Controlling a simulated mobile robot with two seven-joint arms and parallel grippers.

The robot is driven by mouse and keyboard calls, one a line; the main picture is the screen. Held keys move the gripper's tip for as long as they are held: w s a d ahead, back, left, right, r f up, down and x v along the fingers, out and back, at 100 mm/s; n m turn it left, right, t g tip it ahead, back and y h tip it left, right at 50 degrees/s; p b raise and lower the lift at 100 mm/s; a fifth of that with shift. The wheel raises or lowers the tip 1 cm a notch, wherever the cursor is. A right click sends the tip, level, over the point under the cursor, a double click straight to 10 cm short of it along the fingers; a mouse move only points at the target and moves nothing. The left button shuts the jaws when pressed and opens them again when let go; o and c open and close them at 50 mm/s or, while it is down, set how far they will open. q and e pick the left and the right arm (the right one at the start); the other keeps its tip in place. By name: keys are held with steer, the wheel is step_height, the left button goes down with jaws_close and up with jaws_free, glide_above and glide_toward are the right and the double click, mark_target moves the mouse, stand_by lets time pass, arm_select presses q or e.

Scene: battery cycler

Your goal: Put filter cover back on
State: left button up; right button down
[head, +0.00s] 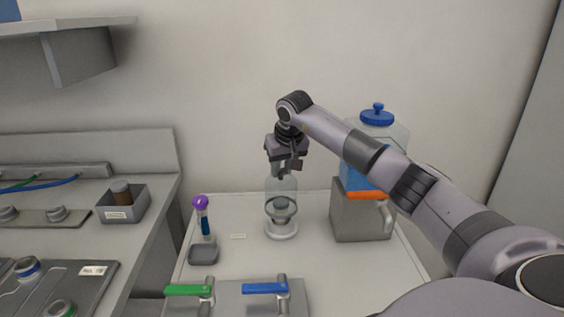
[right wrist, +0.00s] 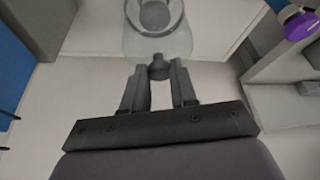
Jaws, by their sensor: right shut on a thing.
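The filter cover (head: 282,187) is a clear, bell-shaped piece with a dark knob on top. My right gripper (head: 282,174) is shut on that knob and holds the cover upright. The right wrist view shows the fingers of my right gripper (right wrist: 159,78) on either side of the knob, with the clear cover (right wrist: 178,46) beyond. Below the cover in the head view is a round white filter base (head: 282,234) with a grey part in its middle. The cover lines up over the base; I cannot tell whether its rim touches it. My left gripper is not in view.
A grey jug-like container (head: 352,217) stands close on the right, with a blue-lidded clear vessel (head: 377,117) behind it. A purple-topped tool (head: 201,204) and small grey tray (head: 204,254) are on the left. Green (head: 187,290) and blue (head: 264,288) valve handles sit in front.

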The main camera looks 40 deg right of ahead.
mark_target(283, 182)
steer(key=shift+f+b, duration=1.05)
steer(key=shift+f, duration=1.7)
steer(key=shift+f+p, duration=0.25)
steer(key=shift+p, duration=0.25)
steer(key=shift+c, duration=1.6)
jaws_free()
